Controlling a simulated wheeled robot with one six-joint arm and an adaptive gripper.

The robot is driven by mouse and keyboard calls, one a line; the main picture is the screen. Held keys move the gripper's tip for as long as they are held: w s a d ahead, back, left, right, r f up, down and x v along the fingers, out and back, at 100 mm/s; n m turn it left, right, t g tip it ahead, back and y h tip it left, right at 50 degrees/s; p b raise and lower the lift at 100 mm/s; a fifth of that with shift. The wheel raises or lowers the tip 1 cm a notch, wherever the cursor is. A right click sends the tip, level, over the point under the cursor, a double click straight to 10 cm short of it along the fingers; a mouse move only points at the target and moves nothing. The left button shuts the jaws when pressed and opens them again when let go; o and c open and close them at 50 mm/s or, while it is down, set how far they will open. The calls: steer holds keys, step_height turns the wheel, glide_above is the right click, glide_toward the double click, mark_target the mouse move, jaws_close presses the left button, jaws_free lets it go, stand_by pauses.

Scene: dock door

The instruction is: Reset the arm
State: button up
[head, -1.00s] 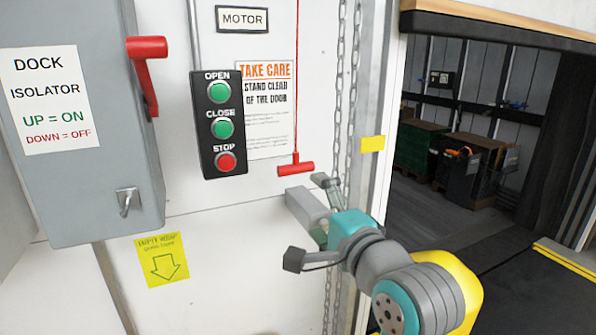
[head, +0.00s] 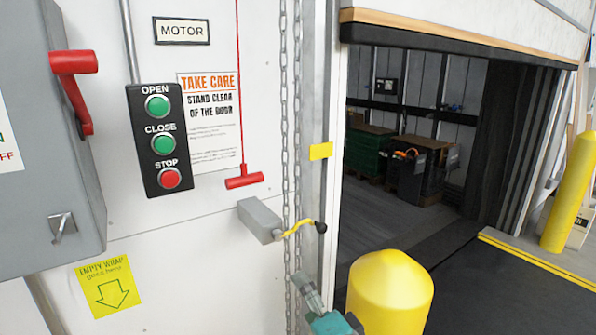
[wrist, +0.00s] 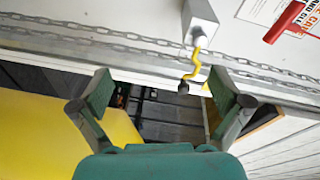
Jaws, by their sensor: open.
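My gripper (wrist: 163,108) is open and empty in the wrist view, its two fingers spread wide. In the head view only part of my gripper (head: 312,296) shows, at the bottom edge, below the grey wall box. The grey box (head: 262,219) has a curved yellow lever (head: 297,228) with a black knob. In the wrist view the yellow lever (wrist: 194,68) lies beyond the gap between the fingers, apart from them.
Chains (head: 290,130) hang beside the box. A red pull handle (head: 244,178) hangs on a cord to its left. A yellow bollard (head: 390,295) stands close right of my gripper. The dock door (head: 460,25) is raised over an opening with crates inside.

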steer(key=s+d+f+n+h, duration=0.2)
steer(key=s+d+f, duration=0.4)
steer(key=s+f, duration=0.35)
steer(key=s+d+f+n+h, duration=0.25)
steer(key=s+d+f, duration=0.35)
steer(key=s+f, duration=0.4)
steer(key=s+d+f+n+h, duration=0.1)
steer(key=s+d+n, duration=0.1)
steer(key=s, duration=1)
steer(key=s+d+f+n+g+h, duration=0.1)
steer(key=s+d+n+h, duration=0.1)
steer(key=s, duration=1)
steer(key=shift+d+f+n, duration=0.35)
steer(key=shift+d+n, duration=0.35)
steer(key=shift+n, duration=0.15)
stand_by(0.4)
